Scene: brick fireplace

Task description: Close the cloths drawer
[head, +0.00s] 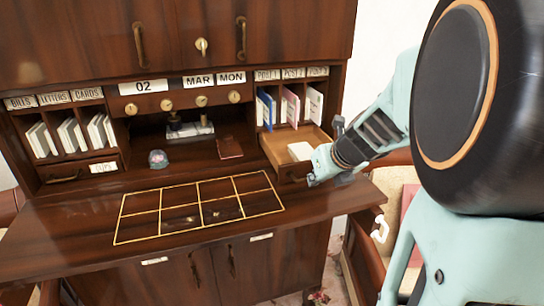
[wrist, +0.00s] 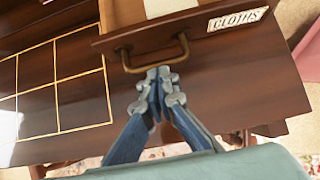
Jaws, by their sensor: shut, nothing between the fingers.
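The cloths drawer (head: 282,150) is pulled open on the right side of the desk, below the right letter slots. A white item lies inside it. In the wrist view its wooden front (wrist: 200,35) carries a brass handle (wrist: 155,56) and a label reading CLOTHS (wrist: 238,19). My gripper (wrist: 158,76) is shut and empty, with its fingertips just below the handle in that view; I cannot tell whether they touch it. In the head view my gripper (head: 318,172) is at the right end of the drawer front and covers part of it.
The desktop (head: 80,235) has a gold-lined grid (head: 200,205) left of the drawer. A small glass object (head: 157,159) and a dark reddish-brown item (head: 229,147) lie behind the grid. A similar closed drawer (head: 75,175) is at the left. Chairs stand at the right.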

